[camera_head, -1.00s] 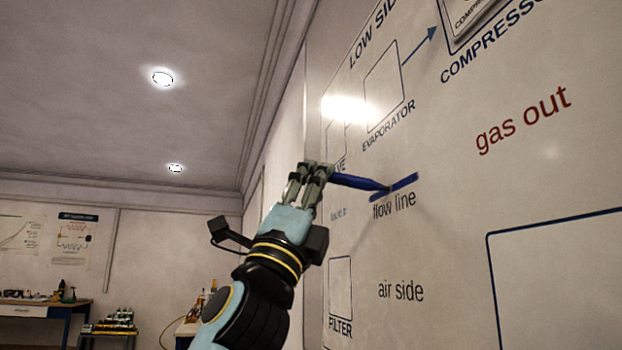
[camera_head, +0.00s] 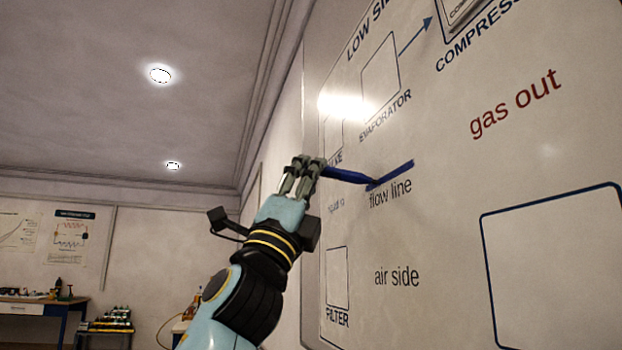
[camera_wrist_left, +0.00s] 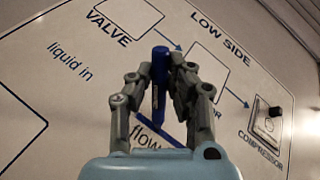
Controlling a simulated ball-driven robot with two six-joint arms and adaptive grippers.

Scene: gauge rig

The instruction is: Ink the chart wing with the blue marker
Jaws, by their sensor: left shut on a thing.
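My left gripper (camera_head: 311,167) is shut on the blue marker (camera_head: 346,174) in front of the whiteboard (camera_head: 450,230). The marker points right, its tip at the board near the left end of a thick blue stroke (camera_head: 398,170) above the words "flow line" (camera_head: 390,193). Whether the tip touches is too small to tell. In the left wrist view the marker (camera_wrist_left: 160,75) stands between the fingers (camera_wrist_left: 162,68), with part of the stroke (camera_wrist_left: 174,134) behind them. My right gripper is not in view.
The board carries printed boxes, arrows and red "gas out" lettering (camera_head: 516,103). A raised compressor plate (camera_wrist_left: 267,121) sits on it at the right in the left wrist view. A blue-legged workbench (camera_head: 35,302) and a low rack of bottles (camera_head: 108,322) stand far left.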

